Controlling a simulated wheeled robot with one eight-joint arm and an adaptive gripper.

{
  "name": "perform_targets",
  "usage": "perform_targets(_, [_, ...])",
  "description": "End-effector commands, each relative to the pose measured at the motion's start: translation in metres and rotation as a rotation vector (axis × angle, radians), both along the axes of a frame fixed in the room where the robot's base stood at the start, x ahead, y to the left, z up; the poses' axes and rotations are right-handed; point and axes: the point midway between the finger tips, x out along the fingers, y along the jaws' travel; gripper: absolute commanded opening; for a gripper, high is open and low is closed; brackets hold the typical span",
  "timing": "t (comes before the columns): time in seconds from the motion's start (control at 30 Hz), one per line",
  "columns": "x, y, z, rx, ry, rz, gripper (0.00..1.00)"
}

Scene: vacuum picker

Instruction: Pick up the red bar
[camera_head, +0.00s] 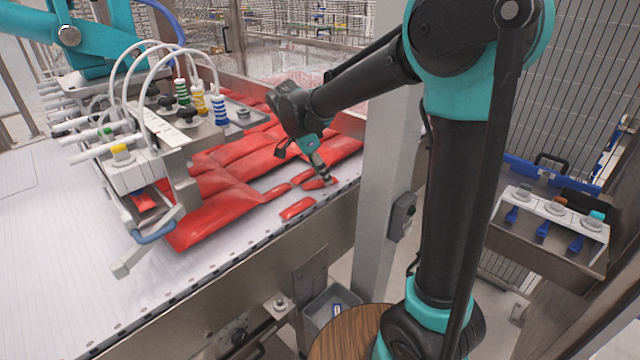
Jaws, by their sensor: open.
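Several small red bars lie on the conveyor beside large red packs. The nearest red bar (297,208) lies by the conveyor's near edge, apart from the others. Another red bar (316,184) lies just under my gripper, and a third red bar (277,192) lies against the packs. My gripper (328,181) points down at the end of my black and teal arm, its tips over or beside the second bar. It is open, and I see nothing held in it. Whether the tips touch that bar cannot be told at this size.
Large red packs (212,217) cover the conveyor (75,240) to the left. A vacuum picker head (150,140) with white hoses stands over them. A grey post (380,200) rises beside the conveyor. A wooden round top (345,335) and a grey bin (330,306) are below.

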Motion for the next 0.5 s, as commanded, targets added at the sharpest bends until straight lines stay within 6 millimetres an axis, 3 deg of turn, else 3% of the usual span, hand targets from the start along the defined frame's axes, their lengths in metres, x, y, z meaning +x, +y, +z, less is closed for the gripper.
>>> perform_targets(0.17, [0.0022, -0.0063, -0.0150, 0.000, 0.000, -0.001, 0.52])
perform_targets(0.5, [0.0022, -0.0065, -0.0161, 0.000, 0.000, 0.001, 0.52])
